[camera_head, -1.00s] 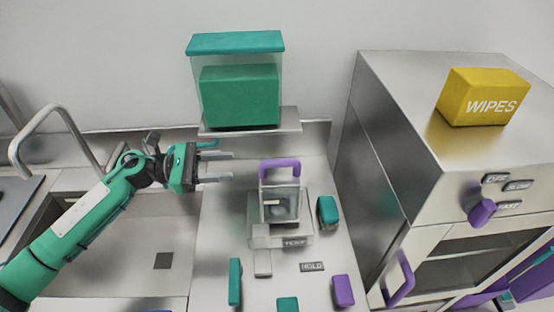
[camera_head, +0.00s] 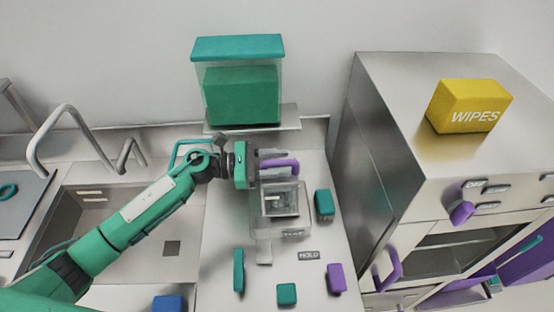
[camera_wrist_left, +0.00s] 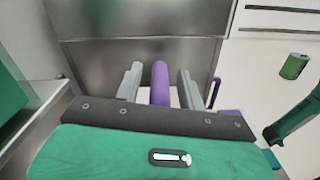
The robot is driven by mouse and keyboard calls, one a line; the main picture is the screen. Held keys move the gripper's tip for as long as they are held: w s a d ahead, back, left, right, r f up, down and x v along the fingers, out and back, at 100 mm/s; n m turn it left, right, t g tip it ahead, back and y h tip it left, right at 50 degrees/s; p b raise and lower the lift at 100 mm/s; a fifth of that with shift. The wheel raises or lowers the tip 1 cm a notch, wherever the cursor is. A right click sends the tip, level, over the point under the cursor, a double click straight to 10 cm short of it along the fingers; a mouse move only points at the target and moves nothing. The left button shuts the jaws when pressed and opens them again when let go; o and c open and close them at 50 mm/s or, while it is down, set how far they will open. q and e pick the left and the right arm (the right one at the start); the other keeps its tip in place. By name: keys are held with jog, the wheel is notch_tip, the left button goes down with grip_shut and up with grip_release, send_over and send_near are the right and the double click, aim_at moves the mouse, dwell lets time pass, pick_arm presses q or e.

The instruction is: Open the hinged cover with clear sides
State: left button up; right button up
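The hinged cover with clear sides (camera_head: 282,200) sits low on the counter, over a small unit with a grey lever in front. It looks closed. Its purple handle (camera_head: 283,164) stands at its upper back edge. My left gripper (camera_head: 274,161) is at this handle, reaching in from the left. In the left wrist view the purple handle (camera_wrist_left: 160,84) stands between the two grey fingers of my left gripper (camera_wrist_left: 160,88), with gaps on both sides. The gripper is open around it. My right gripper is not in view.
A shelf (camera_head: 290,122) holding a clear box with a green block (camera_head: 241,96) is close behind and above. A teal block (camera_head: 323,203) stands right of the cover. A metal cabinet (camera_head: 385,140) with a yellow wipes box (camera_head: 468,106) is at right, a sink (camera_head: 95,215) at left.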

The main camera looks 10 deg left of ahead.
pick_arm(q)
grip_shut()
jog(key=w+a+r+n+b, duration=0.2)
jog(key=w+n+b, duration=0.3)
jog(key=w, duration=0.4)
jog(key=shift+w+r+n+b, duration=0.3)
jog(key=shift+w+r+b, duration=0.1)
jog(key=shift+r, duration=0.2)
